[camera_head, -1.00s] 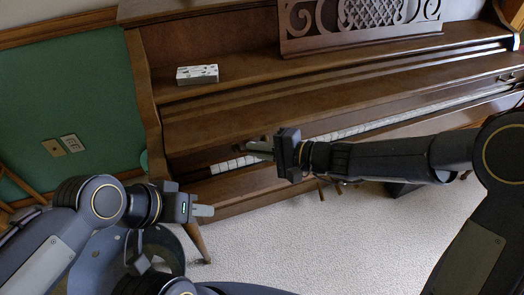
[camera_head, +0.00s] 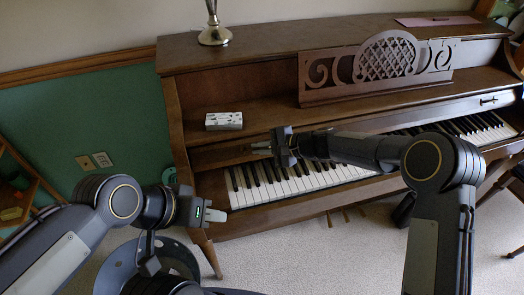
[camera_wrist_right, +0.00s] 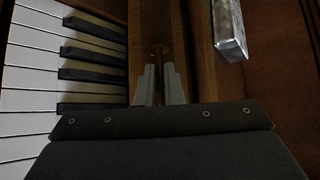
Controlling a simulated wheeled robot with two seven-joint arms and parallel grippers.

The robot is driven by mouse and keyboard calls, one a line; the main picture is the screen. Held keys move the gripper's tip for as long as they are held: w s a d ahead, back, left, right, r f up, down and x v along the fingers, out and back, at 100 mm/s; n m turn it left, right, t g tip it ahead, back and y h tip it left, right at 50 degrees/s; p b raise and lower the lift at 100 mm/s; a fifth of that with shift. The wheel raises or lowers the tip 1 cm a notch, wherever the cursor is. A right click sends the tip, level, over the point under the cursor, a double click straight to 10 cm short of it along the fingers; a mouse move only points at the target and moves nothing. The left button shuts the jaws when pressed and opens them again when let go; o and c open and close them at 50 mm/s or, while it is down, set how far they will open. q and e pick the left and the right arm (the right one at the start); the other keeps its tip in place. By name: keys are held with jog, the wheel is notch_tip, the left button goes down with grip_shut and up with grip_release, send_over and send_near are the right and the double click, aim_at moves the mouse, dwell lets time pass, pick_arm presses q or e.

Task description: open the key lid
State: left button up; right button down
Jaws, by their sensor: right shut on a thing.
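The piano's brown key lid (camera_head: 218,157) is up and back, and a long row of white and black keys (camera_head: 290,184) lies bare in front of it. In the right wrist view the keys (camera_wrist_right: 30,85) are on the left, beside the lid's wooden front strip (camera_wrist_right: 196,75). My right gripper (camera_head: 262,148) is at the lid's front near its left end. In the wrist view its fingers (camera_wrist_right: 159,85) are closed around a small knob (camera_wrist_right: 158,48) on the lid. My left gripper (camera_head: 215,214) is apart from the lid, near the piano's front left corner; its finger gap is unclear.
A white patterned box (camera_head: 224,121) lies on the ledge above the lid. A carved music stand (camera_head: 385,68) stands behind it. A metal lamp base (camera_head: 214,36) and a pink flat item (camera_head: 437,20) are on top.

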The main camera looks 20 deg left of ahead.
jog(key=shift+w+a+r, duration=0.1)
dwell(0.3)
jog(key=c, duration=1.8)
grip_release()
jog(key=shift+v, duration=3.95)
